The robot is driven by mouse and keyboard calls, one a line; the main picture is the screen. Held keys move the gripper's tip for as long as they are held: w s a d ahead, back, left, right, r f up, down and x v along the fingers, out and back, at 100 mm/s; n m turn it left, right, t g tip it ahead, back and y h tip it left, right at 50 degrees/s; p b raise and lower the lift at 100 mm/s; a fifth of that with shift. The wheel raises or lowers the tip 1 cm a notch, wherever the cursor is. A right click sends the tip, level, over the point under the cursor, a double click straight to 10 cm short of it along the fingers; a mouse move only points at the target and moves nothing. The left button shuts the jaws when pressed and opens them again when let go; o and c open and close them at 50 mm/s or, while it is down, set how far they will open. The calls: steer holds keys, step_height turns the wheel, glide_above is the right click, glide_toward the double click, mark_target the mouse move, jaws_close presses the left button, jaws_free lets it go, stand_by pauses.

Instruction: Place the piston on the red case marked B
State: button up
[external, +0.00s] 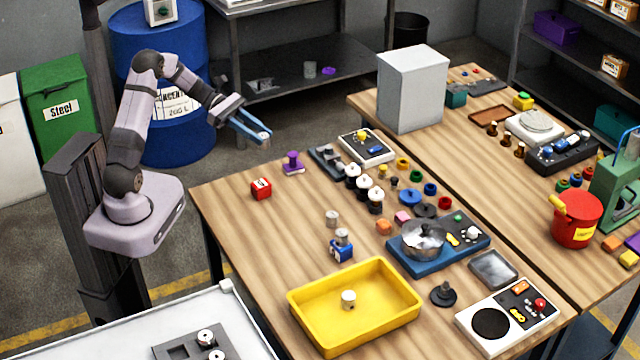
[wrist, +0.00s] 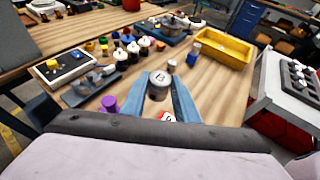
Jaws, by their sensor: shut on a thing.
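My gripper (external: 258,133) has blue fingers and is shut on a silver piston (wrist: 158,86), held in the air above the table's far left corner. A dark mark, perhaps a letter, shows on the piston's top face in the wrist view. The red case (external: 261,188) is a small cube with a white label, on the table near its left edge, below my gripper and apart from it. In the wrist view the red case (wrist: 168,116) shows only partly, behind the fingers and my wrist. Its letter is too small to read for certain.
A purple part (external: 292,163) stands close to the right of the red case. A blue case (external: 341,251) with a metal part on it and another loose metal part (external: 332,218) stand nearer the yellow tray (external: 300,318). Table around the red case's front is bare.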

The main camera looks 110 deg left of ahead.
steer(key=d, duration=0.3)
steer(key=m+h+p, duration=0.1)
steer(key=p, duration=0.2)
glide_toward(261, 189)
steer(key=shift+w+a+r, duration=0.1)
steer(key=shift+w+r, duration=0.05)
steer(key=shift+w, duration=0.85)
steer(key=shift+w+r, duration=0.2)
steer(key=shift+w, duration=0.85)
steer(key=shift+w+a+r, duration=0.1)
steer(key=shift+w+r, duration=0.05)
steer(key=shift+w, duration=0.85)
steer(key=shift+f, duration=0.1)
steer(key=shift+f+b, duration=0.15)
steer(key=shift+b, duration=0.15)
steer(key=o, duration=1.1)
